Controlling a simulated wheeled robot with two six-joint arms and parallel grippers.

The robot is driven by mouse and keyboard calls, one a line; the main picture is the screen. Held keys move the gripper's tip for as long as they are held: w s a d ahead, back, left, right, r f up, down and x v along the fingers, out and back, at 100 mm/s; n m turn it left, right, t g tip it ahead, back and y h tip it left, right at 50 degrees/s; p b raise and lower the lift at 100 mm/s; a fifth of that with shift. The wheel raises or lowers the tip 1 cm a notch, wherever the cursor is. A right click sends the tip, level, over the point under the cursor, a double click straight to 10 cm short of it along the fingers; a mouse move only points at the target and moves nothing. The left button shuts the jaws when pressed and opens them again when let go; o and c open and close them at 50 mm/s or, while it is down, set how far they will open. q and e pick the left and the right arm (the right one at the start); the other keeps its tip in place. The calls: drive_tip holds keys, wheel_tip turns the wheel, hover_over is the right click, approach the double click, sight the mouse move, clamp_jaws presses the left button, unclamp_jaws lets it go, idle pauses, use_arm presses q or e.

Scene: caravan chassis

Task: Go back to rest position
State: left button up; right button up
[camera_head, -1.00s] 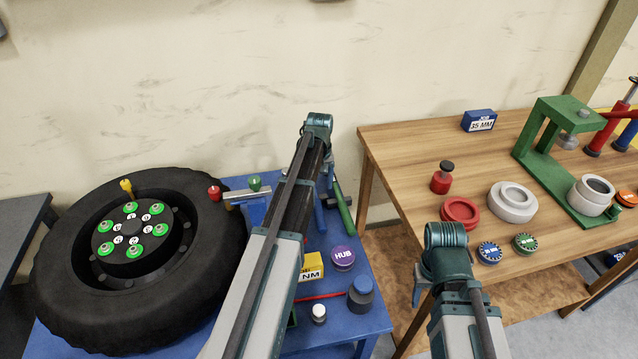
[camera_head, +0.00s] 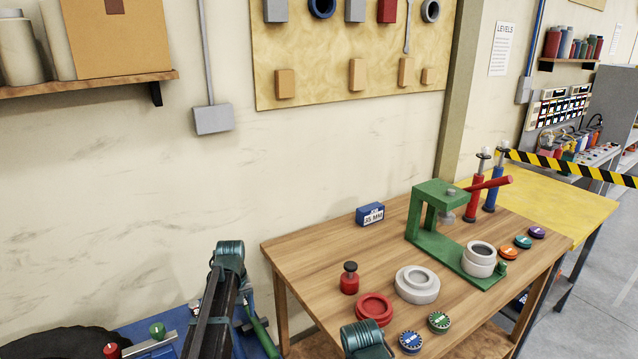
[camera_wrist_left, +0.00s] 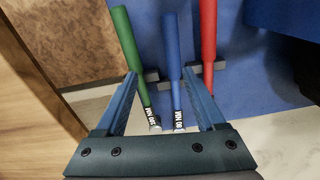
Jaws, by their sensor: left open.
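My left arm (camera_head: 213,305) rises in the lower left of the head view, over the blue table (camera_head: 150,328). In the left wrist view, my left gripper (camera_wrist_left: 160,76) is open and empty. Beyond its fingers are a green handle (camera_wrist_left: 123,40), a blue handle (camera_wrist_left: 172,45) and a red handle (camera_wrist_left: 208,40). The green handle (camera_head: 263,336) also shows beside my arm in the head view. My right arm (camera_head: 366,343) shows only its top at the bottom edge; its gripper is out of view.
A wooden table (camera_head: 325,246) at right holds a green press (camera_head: 428,215), a red bottle (camera_head: 349,280), grey rings (camera_head: 417,285), a red ring (camera_head: 374,308) and coloured discs. A tyre (camera_head: 55,345) shows at lower left. A shelf (camera_head: 90,84) hangs above.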

use_arm(q)
drive_tip(key=s+d+m+y, duration=0.1)
drive_tip(key=s+d+m, duration=0.9)
drive_tip(key=s+d, duration=1.3)
drive_tip(key=shift+s, duration=0.25)
drive_tip(key=shift+a+r, duration=0.1)
